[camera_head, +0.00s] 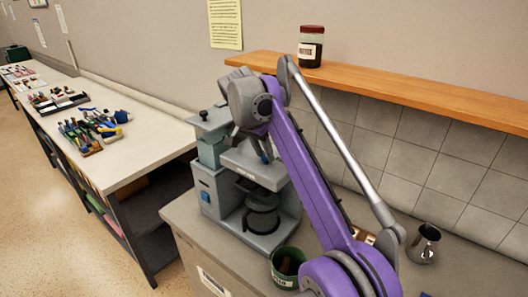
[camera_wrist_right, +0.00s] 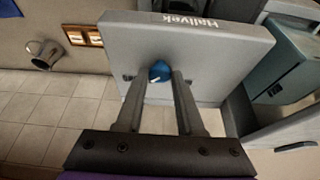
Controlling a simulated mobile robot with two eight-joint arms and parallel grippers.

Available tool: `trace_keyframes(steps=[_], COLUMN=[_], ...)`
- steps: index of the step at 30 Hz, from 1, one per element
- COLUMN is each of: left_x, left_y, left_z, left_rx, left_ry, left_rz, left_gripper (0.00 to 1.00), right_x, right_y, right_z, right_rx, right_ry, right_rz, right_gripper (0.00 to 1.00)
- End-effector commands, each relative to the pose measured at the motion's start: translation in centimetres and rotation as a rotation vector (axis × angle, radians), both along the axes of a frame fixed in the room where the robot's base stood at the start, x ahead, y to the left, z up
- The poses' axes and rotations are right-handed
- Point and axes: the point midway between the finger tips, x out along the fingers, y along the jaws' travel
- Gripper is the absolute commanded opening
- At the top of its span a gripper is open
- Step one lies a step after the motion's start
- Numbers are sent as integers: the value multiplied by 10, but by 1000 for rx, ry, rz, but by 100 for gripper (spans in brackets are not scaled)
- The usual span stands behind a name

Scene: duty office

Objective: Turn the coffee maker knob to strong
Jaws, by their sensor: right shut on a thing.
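The grey coffee maker (camera_head: 262,182) stands on the counter, with a dark pot (camera_head: 262,222) in its lower bay. Its blue knob (camera_wrist_right: 159,70) is on the face of the upper housing in the wrist view, with a small pale mark on it. My right gripper (camera_wrist_right: 160,80) is shut on the knob, one finger at each side. In the head view the right gripper (camera_head: 254,146) reaches the top of the machine, and my purple arm hides part of it. No setting labels can be read. My left gripper is not in view.
A green tin (camera_head: 287,268) stands in front of the machine. A metal jug (camera_head: 425,243) is at the right on the counter. A coffee jar (camera_head: 311,46) stands on the wooden shelf (camera_head: 420,92). A workbench with tools (camera_head: 150,155) is at the left.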

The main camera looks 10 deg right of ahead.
Motion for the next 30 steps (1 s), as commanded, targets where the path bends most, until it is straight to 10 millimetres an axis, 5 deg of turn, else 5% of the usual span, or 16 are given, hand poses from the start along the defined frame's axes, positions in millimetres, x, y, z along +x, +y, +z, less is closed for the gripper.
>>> trace_keyframes(steps=[11, 12, 16, 30], left_x=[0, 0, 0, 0], left_y=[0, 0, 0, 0], left_z=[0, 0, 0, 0], left_rx=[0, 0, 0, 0], left_ry=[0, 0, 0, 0], left_rz=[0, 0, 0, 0], left_gripper=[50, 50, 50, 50], right_x=[0, 0, 0, -5], right_y=[0, 0, 0, -3], right_z=[0, 0, 0, 7], right_rx=[-1, 0, -1, 0], right_ry=[0, -1, 0, 0], right_rz=[-4, -4, -4, -3], right_gripper=[0, 42, 66, 67])
